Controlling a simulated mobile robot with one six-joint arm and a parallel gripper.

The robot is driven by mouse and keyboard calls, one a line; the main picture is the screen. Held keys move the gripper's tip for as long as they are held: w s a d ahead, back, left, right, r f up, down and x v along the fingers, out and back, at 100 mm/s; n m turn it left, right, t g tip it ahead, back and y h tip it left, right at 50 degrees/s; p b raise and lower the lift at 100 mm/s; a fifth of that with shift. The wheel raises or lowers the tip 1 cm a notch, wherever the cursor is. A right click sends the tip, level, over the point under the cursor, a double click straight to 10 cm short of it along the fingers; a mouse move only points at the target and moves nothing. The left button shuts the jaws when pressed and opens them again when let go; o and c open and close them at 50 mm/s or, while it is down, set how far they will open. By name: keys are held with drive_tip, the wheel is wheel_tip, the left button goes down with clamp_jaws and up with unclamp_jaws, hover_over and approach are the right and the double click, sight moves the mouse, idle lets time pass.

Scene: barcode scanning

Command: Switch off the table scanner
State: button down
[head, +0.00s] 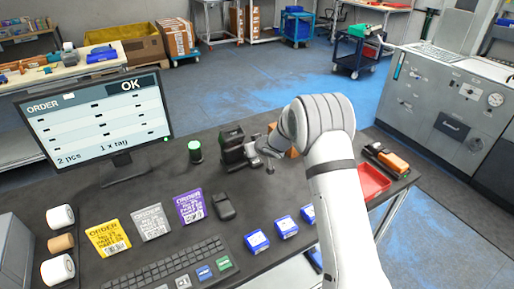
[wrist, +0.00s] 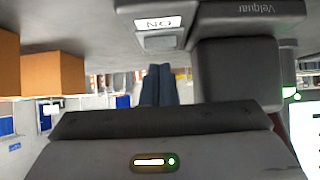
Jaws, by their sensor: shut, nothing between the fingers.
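The table scanner (head: 232,146) is a black upright device on the dark table, right of the monitor. In the wrist view its dark housing (wrist: 240,70) fills the upper right, with an upside-down "Velquar" label. A grey switch (wrist: 160,41) sits beside a lit white plate (wrist: 158,23) reading "ON", upside down in this view. My gripper (wrist: 159,70) is shut and empty, its two dark fingers together and pointing at the switch. The tips appear very close below it; I cannot tell whether they touch. In the head view my gripper is beside the scanner's right side, partly hidden by my wrist.
The monitor (head: 95,120) shows "ORDER" and "OK". A green-topped cylinder (head: 195,152) stands left of the scanner. Coloured cards, a keyboard (head: 165,268), a dark handheld device (head: 224,206) and blue boxes (head: 257,242) lie in front. A red tray (head: 372,182) is at right. Brown boxes (wrist: 54,73) show in the wrist view.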

drive_tip(key=shift+r, duration=0.1)
drive_tip(key=v, duration=0.7)
drive_tip(key=shift+s+d+r+b, duration=0.15)
drive_tip(key=shift+s+b, duration=0.1)
drive_tip(key=shift+b, duration=0.05)
drive_tip(key=s+d+r+m+h, duration=0.5)
drive_tip(key=s+d+r+h, duration=0.2)
drive_tip(key=s+d+r, duration=0.9)
drive_tip(key=s+d+m+g, duration=0.1)
drive_tip(key=s+d+g, duration=0.1)
drive_tip(key=s, duration=1.1)
drive_tip(key=s+d+f+g+y, duration=0.1)
drive_tip(key=s+d+g, duration=0.2)
drive_tip(key=s, duration=1)
drive_tip(key=shift+m+g, duration=0.3)
drive_tip(key=shift+m, duration=0.1)
